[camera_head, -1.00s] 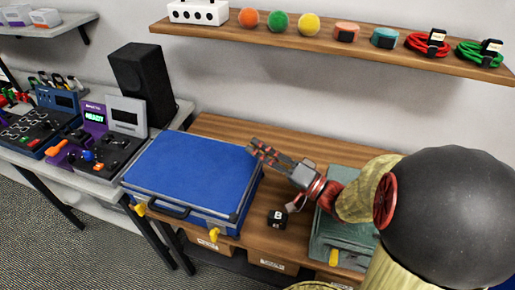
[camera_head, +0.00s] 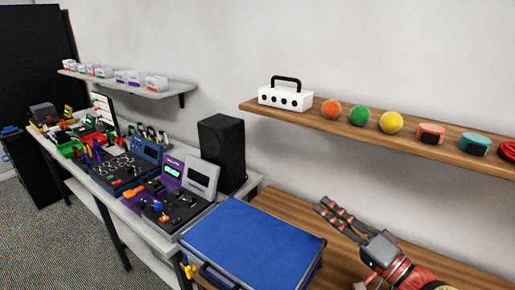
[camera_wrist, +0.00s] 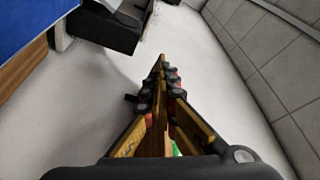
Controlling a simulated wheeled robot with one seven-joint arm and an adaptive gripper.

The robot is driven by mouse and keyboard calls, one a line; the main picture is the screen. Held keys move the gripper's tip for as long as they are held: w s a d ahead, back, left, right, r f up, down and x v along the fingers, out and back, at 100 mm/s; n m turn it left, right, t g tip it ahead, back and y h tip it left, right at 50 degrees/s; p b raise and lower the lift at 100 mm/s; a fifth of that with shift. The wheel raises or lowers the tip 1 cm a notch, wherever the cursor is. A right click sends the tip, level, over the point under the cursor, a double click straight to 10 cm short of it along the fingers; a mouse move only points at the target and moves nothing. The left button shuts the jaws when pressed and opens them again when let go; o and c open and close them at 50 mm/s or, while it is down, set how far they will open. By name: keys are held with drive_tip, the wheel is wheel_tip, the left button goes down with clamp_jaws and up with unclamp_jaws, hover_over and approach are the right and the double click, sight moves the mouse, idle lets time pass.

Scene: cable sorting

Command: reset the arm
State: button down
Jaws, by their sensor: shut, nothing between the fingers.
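My gripper (camera_head: 335,215) is at the lower right of the head view, raised in front of the wall and above the wooden bench (camera_head: 290,208). It is to the right of the blue case (camera_head: 250,240). Its fingers are shut with nothing between them; in the wrist view the fingertips (camera_wrist: 161,65) meet in the middle. Only the front part of my arm shows in the head view. In the wrist view the blue case (camera_wrist: 28,22) shows at the top left corner.
A wooden wall shelf (camera_head: 390,138) holds a white box (camera_head: 285,98), coloured balls and small coloured blocks. A grey table (camera_head: 120,190) at left carries consoles and a black speaker (camera_head: 221,152). A second shelf (camera_head: 130,90) holds small boxes. The wall around my gripper is clear.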

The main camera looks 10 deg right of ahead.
drive_tip(key=s+a+f+m+g+h, duration=0.1)
drive_tip(key=s+a+f+g, duration=0.2)
drive_tip(key=s+f+g, duration=0.45)
drive_tip(key=s+a+f+m+g+h, duration=0.1)
drive_tip(key=s+a+f+g+h, duration=0.2)
drive_tip(key=f, duration=0.7)
drive_tip(key=s+d+r+n+g+h+p, duration=0.2)
drive_tip(key=s+d+n+g+h, duration=0.15)
drive_tip(key=s+d, duration=0.2)
drive_tip(key=a+r+n+t+h+p, duration=0.1)
drive_tip(key=a+r+n+t, duration=0.1)
drive_tip(key=a+r+n, duration=0.3)
wheel_tip(320, 180, up, 3)
drive_tip(key=shift+w+a+f+h, duration=0.15)
drive_tip(key=shift+a+h, duration=0.05)
drive_tip(key=shift+h, duration=0.15)
drive_tip(key=c, duration=2.5)
unclamp_jaws()
drive_tip(key=shift+n, duration=0.25)
drive_tip(key=shift+c, duration=0.2)
